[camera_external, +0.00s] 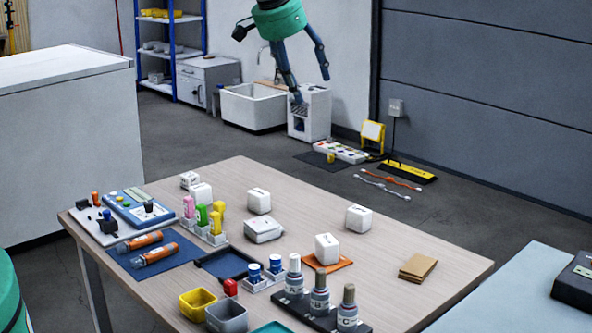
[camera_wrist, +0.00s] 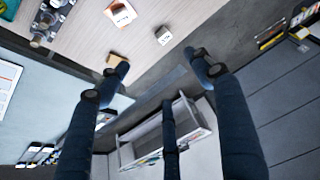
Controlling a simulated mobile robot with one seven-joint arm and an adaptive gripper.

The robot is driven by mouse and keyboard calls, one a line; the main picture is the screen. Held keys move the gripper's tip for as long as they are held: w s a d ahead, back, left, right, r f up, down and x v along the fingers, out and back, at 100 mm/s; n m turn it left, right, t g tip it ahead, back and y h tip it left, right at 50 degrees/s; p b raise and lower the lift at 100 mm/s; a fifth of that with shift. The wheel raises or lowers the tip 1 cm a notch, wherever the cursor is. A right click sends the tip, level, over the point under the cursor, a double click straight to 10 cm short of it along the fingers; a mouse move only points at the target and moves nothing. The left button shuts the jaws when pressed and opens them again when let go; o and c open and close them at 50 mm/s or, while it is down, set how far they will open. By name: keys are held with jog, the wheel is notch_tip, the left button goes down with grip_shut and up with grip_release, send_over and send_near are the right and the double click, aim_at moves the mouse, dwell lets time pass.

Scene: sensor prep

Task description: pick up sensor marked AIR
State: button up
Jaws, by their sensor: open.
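Several white blocks, likely the sensors, stand on the wooden table (camera_external: 300,200). One white block (camera_external: 259,201) is near the middle, another (camera_external: 359,218) is toward the right, and a third (camera_external: 327,248) sits on an orange mat (camera_external: 343,263). More white blocks stand by the back left, one of them here (camera_external: 200,192). Small dark marks show on some blocks, too small to read, so I cannot tell which says AIR. My gripper (camera_external: 312,88) is open and empty, high above the table's far side. In the wrist view, a white block (camera_wrist: 163,36) and the mat's block (camera_wrist: 120,13) lie beyond the fingers.
Cardboard pieces (camera_external: 418,267) lie at the table's right. Lettered bottles (camera_external: 319,296), a yellow bin (camera_external: 198,304) and a grey bin (camera_external: 227,315) crowd the front. A blue tray (camera_external: 228,263) and orange tubes (camera_external: 155,254) are at left. Bare tabletop surrounds the right-hand block.

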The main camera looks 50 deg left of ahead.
jog(key=w+p+x, duration=0.1)
jog(key=x, duration=1.3)
jog(key=w+r+p+x, duration=0.1)
jog(key=w+x, duration=0.1)
jog(key=x, duration=1.2)
jog(key=shift+w+a+r, duration=0.15)
jog(key=shift+w+r, duration=0.1)
jog(key=shift+r, duration=0.1)
jog(key=shift+f, duration=0.15)
send_over(359, 210)
jog(key=s, duration=0.2)
notch_tip(359, 210, down, 8)
jog(key=shift+s+a, duration=0.1)
jog(key=shift+s, duration=0.05)
jog(key=shift+x, duration=2.45)
